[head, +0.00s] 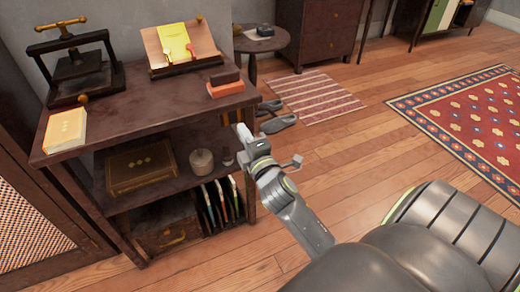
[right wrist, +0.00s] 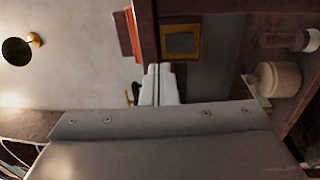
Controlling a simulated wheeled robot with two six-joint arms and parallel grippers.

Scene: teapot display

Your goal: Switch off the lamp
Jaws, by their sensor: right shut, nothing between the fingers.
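I cannot make out a lamp for certain. In the right wrist view a dark round disc with a small brass fitting (right wrist: 18,50) is on the pale wall at the left; I cannot tell whether it is part of a lamp. A dark panel in a gold frame (right wrist: 181,42) shows just beyond my right gripper, whose fingertips (right wrist: 161,84) are together and empty. In the head view the right gripper (head: 243,133) is in front of the right end of the shelf unit, below its top. My left gripper is not in view.
The dark shelf unit (head: 150,115) bears a press (head: 80,65), a book stand (head: 180,48), a cream book (head: 65,130) and stacked red-brown books (head: 226,84). A pale jar (head: 201,161) and a box (head: 142,167) stand lower. Wooden floor (head: 350,140) to the right is open.

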